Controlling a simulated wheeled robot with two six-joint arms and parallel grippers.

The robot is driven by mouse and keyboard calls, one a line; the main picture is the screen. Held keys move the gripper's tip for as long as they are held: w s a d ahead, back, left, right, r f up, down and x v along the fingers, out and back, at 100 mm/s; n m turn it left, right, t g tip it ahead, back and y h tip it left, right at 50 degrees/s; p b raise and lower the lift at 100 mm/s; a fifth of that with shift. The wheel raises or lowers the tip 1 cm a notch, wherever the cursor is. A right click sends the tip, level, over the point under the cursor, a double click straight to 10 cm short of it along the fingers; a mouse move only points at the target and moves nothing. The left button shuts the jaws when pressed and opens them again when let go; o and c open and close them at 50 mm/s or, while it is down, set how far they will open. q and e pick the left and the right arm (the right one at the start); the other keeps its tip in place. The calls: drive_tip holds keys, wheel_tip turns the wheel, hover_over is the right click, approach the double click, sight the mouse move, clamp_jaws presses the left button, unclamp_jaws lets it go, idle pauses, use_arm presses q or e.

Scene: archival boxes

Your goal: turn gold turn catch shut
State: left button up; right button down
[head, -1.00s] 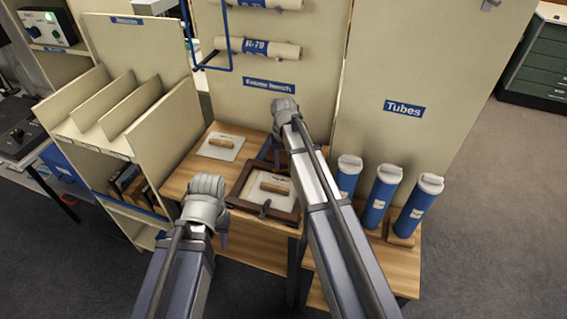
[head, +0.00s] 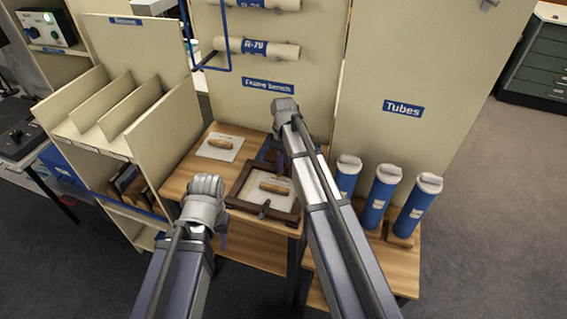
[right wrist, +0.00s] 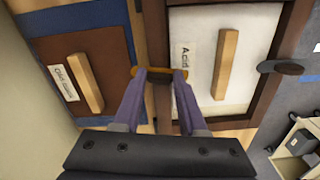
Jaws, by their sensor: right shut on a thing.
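A dark wooden frame (head: 236,197) lies on the bench, with a white panel (head: 281,196) and wooden handle inside; it also shows in the right wrist view (right wrist: 274,105). The gold turn catch (right wrist: 136,70) is at the frame's edge, crosswise between my right fingertips. My right gripper (right wrist: 158,76) is shut on it; the arm hides the catch in the head view. A dark catch (right wrist: 280,67) sits on the frame's opposite edge. My left gripper (head: 222,241) is at the bench's front left, its fingers mostly hidden, apart from the frame.
A white board with a handle (head: 220,147) lies at the back left of the bench. In the right wrist view, a brown panel (right wrist: 60,65) lies on blue beside the frame. Blue tubes (head: 379,197) stand at right. A slotted shelf (head: 128,130) stands at left.

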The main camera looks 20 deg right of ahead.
drive_tip(key=shift+n, duration=0.9)
drive_tip(key=shift+c, duration=2.3)
unclamp_jaws()
drive_tip(key=shift+r, duration=0.1)
wheel_tip(320, 180, up, 8)
drive_tip(key=p, duration=0.8)
drive_tip(key=shift+f, duration=0.2)
